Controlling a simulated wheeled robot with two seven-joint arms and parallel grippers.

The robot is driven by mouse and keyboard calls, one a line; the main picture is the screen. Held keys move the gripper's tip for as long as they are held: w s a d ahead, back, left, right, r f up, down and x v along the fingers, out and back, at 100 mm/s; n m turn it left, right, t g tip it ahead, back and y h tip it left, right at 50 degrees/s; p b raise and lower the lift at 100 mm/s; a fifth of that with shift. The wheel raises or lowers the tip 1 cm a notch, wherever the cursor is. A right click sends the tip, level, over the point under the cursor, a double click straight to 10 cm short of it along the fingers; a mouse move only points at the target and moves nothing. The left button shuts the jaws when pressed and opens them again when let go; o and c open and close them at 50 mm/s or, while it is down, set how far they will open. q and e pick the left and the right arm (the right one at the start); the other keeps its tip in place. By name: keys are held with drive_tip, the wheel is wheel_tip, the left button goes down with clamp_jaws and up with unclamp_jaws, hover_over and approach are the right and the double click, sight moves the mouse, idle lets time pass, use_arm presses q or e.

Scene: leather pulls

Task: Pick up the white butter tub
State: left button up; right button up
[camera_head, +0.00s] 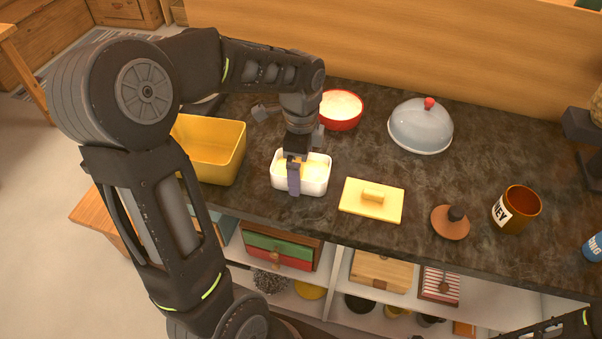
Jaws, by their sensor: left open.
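The white butter tub (316,187) stands open on the dark countertop, with pale yellow butter inside. My left gripper (294,174) is over the tub's left part, its fingers pointing down and open. One finger hangs in front of the tub's near wall; the other finger is mostly hidden by the gripper, so I cannot tell whether it is inside the tub or whether either finger touches it. A yellow rectangular lid (358,205) with a raised handle lies just right of the tub. My right gripper is out of view; only part of my arm shows at the lower right corner.
A yellow bin (212,150) stands left of the tub. A red bowl (341,110) is behind it. A grey dome (421,127) with a red knob, a brown lid (449,224) and a honey pot (516,209) are to the right. Shelves lie below the counter's front edge.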

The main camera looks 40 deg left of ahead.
use_arm(q)
drive_tip(key=c, duration=1.7)
drive_tip(key=shift+r, duration=0.15)
drive_tip(key=shift+c, duration=0.2)
wheel_tip(320, 180, up, 10)
drive_tip(key=shift+b, duration=0.45)
